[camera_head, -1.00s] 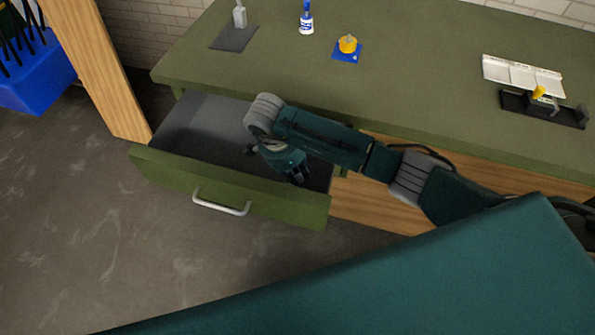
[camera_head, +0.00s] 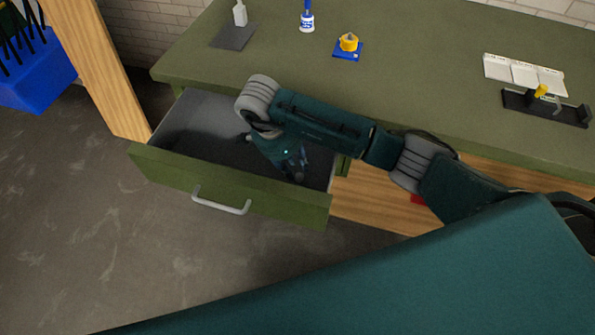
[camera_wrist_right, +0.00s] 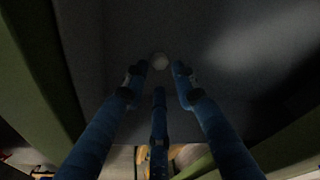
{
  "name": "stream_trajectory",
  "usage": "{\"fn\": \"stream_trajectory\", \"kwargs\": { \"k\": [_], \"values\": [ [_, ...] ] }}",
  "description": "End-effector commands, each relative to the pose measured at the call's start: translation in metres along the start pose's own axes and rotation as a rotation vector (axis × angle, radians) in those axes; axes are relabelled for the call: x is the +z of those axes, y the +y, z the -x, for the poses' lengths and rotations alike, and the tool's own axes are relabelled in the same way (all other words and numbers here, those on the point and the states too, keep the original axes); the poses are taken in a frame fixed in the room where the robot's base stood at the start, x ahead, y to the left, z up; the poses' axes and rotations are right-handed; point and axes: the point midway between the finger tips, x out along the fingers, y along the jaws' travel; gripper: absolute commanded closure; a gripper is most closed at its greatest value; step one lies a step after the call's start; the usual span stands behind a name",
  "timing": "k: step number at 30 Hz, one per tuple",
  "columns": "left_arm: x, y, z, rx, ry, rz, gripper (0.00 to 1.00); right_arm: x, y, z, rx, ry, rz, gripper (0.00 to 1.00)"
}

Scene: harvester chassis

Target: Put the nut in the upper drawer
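The upper drawer (camera_head: 170,167) is pulled out of the green workbench. My right gripper (camera_head: 297,172) reaches down inside it, near its right end. In the right wrist view, the three blue fingers of this gripper (camera_wrist_right: 160,75) are spread apart. In the head view the nut is not visible. My left gripper is not in view.
The green bench top (camera_head: 420,80) holds a yellow piece on a blue base (camera_head: 348,45), a blue-and-white bottle (camera_head: 307,20), a white tray (camera_head: 523,75) and a black holder (camera_head: 545,107). The drawer front has a metal handle (camera_head: 221,202). A wooden post (camera_head: 95,65) stands left.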

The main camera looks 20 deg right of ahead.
Motion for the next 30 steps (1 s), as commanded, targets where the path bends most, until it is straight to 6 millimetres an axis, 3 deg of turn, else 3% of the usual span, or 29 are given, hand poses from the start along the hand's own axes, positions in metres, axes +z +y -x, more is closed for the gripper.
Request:
{"fn": "stream_trajectory", "kwargs": {
  "k": [6, 12, 30],
  "values": [
    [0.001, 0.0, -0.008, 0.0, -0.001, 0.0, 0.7, -0.001, -0.002, 0.048, -0.006, 0.002, 0.0, 0.73],
    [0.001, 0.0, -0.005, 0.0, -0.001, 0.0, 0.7, -0.001, -0.001, 0.074, -0.003, 0.003, -0.001, 0.73],
    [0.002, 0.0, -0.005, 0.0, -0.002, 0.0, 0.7, 0.0, 0.0, 0.08, 0.0, 0.001, -0.001, 0.73]
  ]
}}
